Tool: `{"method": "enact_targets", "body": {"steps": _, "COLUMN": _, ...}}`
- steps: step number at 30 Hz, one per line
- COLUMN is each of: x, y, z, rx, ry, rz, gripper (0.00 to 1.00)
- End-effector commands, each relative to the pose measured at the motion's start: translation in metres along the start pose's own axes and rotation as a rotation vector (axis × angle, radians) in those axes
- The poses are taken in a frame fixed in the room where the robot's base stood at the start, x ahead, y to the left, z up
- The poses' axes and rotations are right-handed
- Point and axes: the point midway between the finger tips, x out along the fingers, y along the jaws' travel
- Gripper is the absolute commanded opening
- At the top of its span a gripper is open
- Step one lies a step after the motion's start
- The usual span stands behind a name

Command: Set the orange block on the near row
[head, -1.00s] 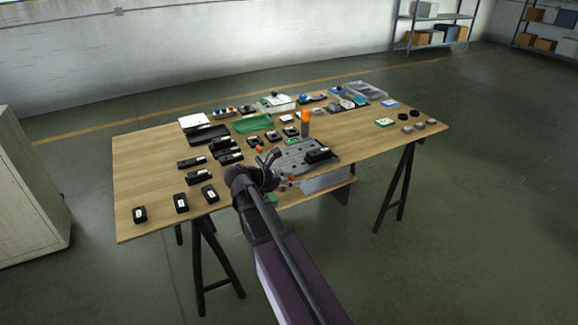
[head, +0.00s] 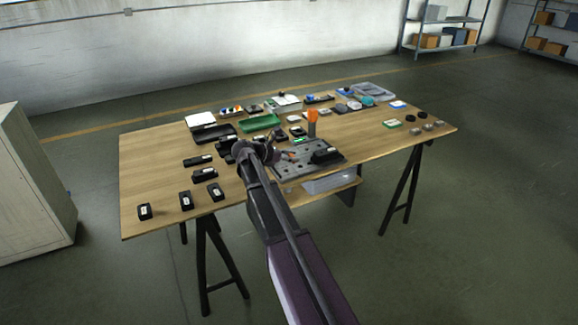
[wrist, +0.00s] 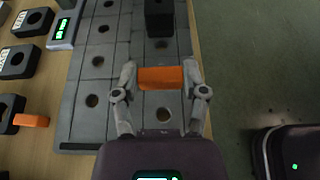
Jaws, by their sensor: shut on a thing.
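My gripper (wrist: 160,84) is shut on the orange block (wrist: 160,78), its fingers at the block's two ends. In the wrist view the block is over the grey holed plate (wrist: 93,65), whose holes run in rows; I cannot tell whether it touches the plate. In the head view my gripper (head: 288,155) is at the left part of the plate (head: 290,171), and the arm hides part of that area. A black block (wrist: 160,18) stands on the plate farther up the wrist view.
A second orange piece (wrist: 32,120) lies left of the plate by black holed blocks (wrist: 18,62). A small device with a green display (wrist: 62,32) is beside the plate. An orange-topped upright piece (head: 312,116) stands behind the plate.

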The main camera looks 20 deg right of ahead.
Motion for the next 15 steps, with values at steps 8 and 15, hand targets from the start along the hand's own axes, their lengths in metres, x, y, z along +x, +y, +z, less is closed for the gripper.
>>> {"method": "enact_targets", "body": {"steps": 8, "x": 0.0, "y": -0.001, "z": 0.0, "rx": 0.0, "ry": 0.0, "rz": 0.0, "gripper": 0.05}}
{"method": "enact_targets", "body": {"steps": 15, "x": 0.004, "y": -0.001, "z": -0.011, "rx": 0.0, "ry": 0.0, "rz": 0.0, "gripper": 0.05}}
